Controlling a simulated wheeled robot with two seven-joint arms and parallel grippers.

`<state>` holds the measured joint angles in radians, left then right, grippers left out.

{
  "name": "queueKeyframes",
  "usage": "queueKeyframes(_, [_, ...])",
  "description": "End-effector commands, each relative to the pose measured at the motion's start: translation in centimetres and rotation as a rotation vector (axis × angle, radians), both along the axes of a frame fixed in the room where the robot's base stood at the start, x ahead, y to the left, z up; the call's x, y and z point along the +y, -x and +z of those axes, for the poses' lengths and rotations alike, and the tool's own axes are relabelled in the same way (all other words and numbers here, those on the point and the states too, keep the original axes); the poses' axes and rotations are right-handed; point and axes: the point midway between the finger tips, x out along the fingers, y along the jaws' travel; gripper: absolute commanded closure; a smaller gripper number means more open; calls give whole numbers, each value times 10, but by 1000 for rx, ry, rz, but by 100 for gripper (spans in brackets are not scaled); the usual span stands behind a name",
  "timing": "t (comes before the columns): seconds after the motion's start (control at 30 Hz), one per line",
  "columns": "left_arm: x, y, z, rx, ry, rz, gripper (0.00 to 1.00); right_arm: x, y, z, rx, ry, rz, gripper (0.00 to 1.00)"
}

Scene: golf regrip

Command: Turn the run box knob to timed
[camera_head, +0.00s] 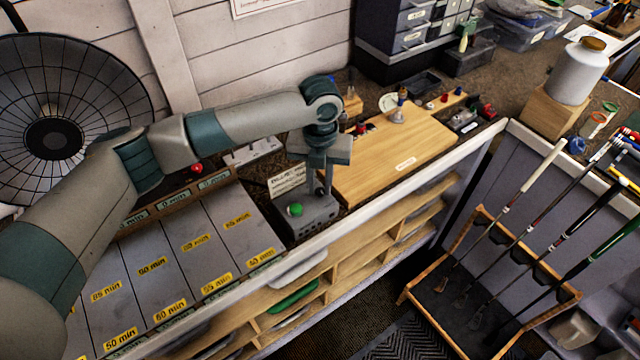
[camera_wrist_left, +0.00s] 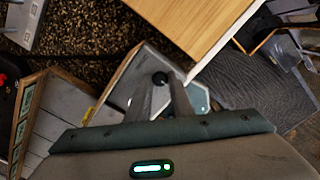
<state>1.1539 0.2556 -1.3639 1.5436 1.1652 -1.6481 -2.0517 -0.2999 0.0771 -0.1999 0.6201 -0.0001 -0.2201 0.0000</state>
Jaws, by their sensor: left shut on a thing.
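The run box (camera_head: 312,222) is a small grey box at the front edge of the bench, with a green button (camera_head: 295,209) on top and a printed card behind it. My left gripper (camera_head: 324,190) reaches down to the top of the box. In the left wrist view the fingers (camera_wrist_left: 161,88) are shut on the black knob (camera_wrist_left: 160,78). In the head view my gripper hides the knob. I cannot tell which setting the knob points to. My right gripper is in neither view.
A wooden board (camera_head: 390,155) lies right of the box. Grey compartments with yellow minute labels (camera_head: 152,266) are at the left, near a large fan (camera_head: 55,135). A golf club rack (camera_head: 490,265) stands at the right. Shelves lie below the bench edge.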

Motion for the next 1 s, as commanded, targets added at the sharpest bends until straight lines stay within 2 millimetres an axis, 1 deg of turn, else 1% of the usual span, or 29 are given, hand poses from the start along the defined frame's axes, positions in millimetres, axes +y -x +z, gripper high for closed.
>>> queueKeyframes(0.03, [0, -2, 2, -7, 2, -9, 100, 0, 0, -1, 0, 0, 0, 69])
queueKeyframes(0.53, [0, -2, 3, -7, 2, -32, 100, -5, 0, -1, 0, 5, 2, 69])
queueKeyframes(0.57, [0, -2, 3, -7, 2, -32, 73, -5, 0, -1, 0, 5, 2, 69])
queueKeyframes(0.6, [0, -2, 3, -7, 2, -32, 63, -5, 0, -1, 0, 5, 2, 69])
queueKeyframes(1.0, [0, -1, 3, -2, 1, -32, 63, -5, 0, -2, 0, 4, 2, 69])
